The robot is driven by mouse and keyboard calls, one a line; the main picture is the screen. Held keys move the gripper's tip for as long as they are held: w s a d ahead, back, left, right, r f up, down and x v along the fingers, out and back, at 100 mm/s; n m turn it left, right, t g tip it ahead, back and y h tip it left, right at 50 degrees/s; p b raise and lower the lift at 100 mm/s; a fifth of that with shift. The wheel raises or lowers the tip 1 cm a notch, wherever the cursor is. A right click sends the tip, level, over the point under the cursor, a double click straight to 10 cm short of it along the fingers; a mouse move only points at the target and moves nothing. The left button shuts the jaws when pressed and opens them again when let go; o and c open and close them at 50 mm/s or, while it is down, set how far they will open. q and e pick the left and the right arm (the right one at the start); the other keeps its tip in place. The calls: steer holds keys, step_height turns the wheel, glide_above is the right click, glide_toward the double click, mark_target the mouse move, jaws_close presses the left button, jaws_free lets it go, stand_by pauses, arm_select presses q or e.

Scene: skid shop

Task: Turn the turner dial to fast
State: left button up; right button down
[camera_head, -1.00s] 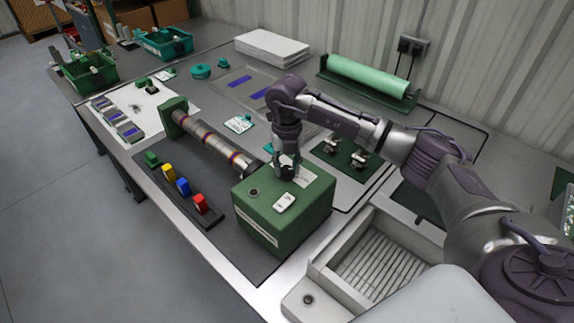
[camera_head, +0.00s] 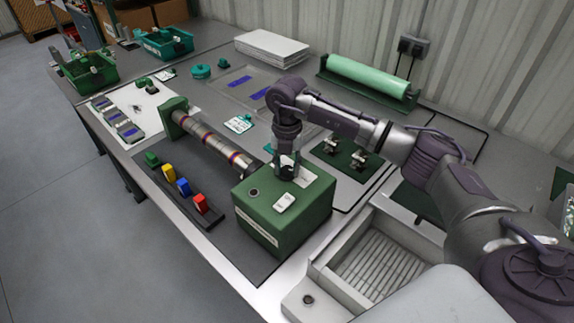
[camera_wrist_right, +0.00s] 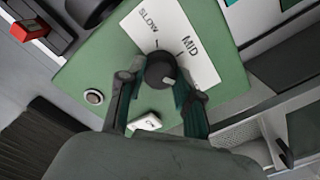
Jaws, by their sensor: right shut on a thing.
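The turner dial (camera_wrist_right: 159,70) is a dark round knob on top of the green turner box (camera_head: 290,222). A white label (camera_wrist_right: 178,35) beside it reads SLOW and MID; no FAST marking is visible to me. A pale mark on the knob points to the lower right in the wrist view, past the MID tick. My right gripper (camera_wrist_right: 160,78) points down at the box and is shut on the dial, one finger on each side. In the head view the right gripper (camera_head: 287,172) hides the dial. My left gripper is out of view.
A round button (camera_wrist_right: 94,97) and a small white switch plate (camera_head: 284,202) sit on the box top. A banded rod (camera_head: 212,146) lies behind the box. Coloured blocks (camera_head: 183,187) line the left edge. A sink (camera_head: 375,262) is at the right.

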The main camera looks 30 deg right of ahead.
mark_target(287, 170)
steer(key=c, duration=0.8)
jaws_free()
steer(key=shift+o, duration=0.2)
steer(key=shift+r, duration=0.1)
step_height(287, 170, up, 12)
steer(key=shift+f, duration=0.2)
